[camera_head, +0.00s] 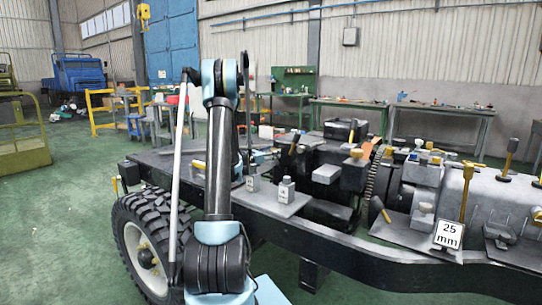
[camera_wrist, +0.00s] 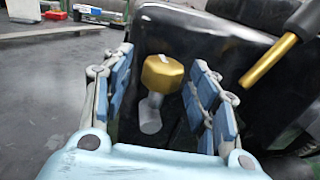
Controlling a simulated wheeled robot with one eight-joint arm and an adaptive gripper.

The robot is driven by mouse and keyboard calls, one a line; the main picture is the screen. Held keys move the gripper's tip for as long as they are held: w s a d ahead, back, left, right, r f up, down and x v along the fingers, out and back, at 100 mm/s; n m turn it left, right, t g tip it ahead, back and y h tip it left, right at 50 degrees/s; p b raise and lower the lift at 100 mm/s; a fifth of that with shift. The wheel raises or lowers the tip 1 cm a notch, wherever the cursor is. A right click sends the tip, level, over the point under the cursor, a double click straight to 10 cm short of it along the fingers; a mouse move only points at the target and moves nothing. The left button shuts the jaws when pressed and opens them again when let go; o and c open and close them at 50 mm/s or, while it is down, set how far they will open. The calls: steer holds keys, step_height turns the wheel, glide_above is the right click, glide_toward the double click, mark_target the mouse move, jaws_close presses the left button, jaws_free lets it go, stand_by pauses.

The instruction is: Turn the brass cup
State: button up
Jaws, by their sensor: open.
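The brass cup (camera_wrist: 162,74) is a six-sided gold piece with a pale mark on its top. In the wrist view it sits on a grey post (camera_wrist: 150,113) in front of a glossy black housing (camera_wrist: 205,35). My gripper (camera_wrist: 163,57) is open, with one blue-padded finger to the left of the cup and one to the right. Gaps show between the cup and both fingers, so it is not gripped. I cannot make out this cup for sure in the head view, where my arm covers part of the chassis.
A gold rod with a black end (camera_wrist: 270,62) slants close to the right finger. In the head view the chassis rail (camera_head: 330,248) carries bottles (camera_head: 286,190), a gear and several tools. A "25 mm" sign (camera_head: 448,235) stands at right. Green floor is clear at left.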

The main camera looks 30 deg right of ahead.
steer(key=c, duration=1.1)
steer(key=shift+o, duration=0.2)
steer(key=shift+w, duration=0.1)
steer(key=shift+g, duration=0.3)
steer(key=shift+w+m+g+h, duration=0.2)
steer(key=shift+m+g+h, duration=0.1)
steer(key=shift+m+g, duration=0.55)
steer(key=shift+w+m+g, duration=0.15)
steer(key=shift+m+g, duration=0.6)
steer(key=shift+g, duration=0.5)
steer(key=shift+w+m+g, duration=0.1)
steer(key=shift+m+g, duration=0.6)
steer(key=shift+g, duration=0.5)
